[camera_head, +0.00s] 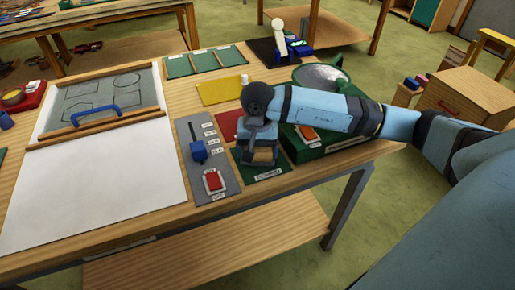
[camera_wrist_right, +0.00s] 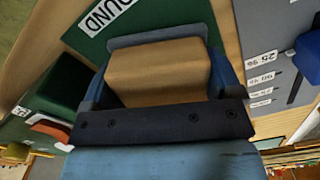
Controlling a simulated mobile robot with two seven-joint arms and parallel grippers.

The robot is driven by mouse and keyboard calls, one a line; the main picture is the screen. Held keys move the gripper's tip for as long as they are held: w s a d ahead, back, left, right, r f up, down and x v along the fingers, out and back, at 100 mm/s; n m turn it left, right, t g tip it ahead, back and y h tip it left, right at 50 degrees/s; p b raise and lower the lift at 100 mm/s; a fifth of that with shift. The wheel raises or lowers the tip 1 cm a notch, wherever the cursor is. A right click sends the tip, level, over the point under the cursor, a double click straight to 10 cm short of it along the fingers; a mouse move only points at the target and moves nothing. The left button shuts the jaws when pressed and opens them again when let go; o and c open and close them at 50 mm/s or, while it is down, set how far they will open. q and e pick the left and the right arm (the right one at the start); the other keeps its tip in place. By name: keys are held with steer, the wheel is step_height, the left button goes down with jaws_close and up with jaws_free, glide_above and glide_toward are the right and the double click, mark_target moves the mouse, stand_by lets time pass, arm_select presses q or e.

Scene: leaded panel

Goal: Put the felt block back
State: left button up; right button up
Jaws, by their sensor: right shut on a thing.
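My right gripper (camera_head: 261,148) is shut on the tan felt block (camera_head: 263,155). The gripper and block are over a dark green mat (camera_head: 244,172) with a white label, near the table's front edge. In the right wrist view the block (camera_wrist_right: 160,76) sits between the two blue-grey fingers, with the green mat (camera_wrist_right: 185,14) and its label, partly reading "OUND", behind it. I cannot tell whether the block touches the mat. The block's underside is hidden. My left gripper is not in view.
A grey panel (camera_head: 225,180) with a blue slider and a red button lies left of the mat. A green box (camera_head: 330,148) with a red button stands close on the right. A red pad (camera_head: 228,122) and yellow pad (camera_head: 222,90) lie behind. White paper (camera_head: 95,195) fills the left.

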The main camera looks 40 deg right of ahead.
steer(key=shift+f, duration=0.1)
steer(key=o, duration=0.7)
step_height(320, 180, up, 12)
steer(key=shift+r, duration=0.2)
stand_by(0.5)
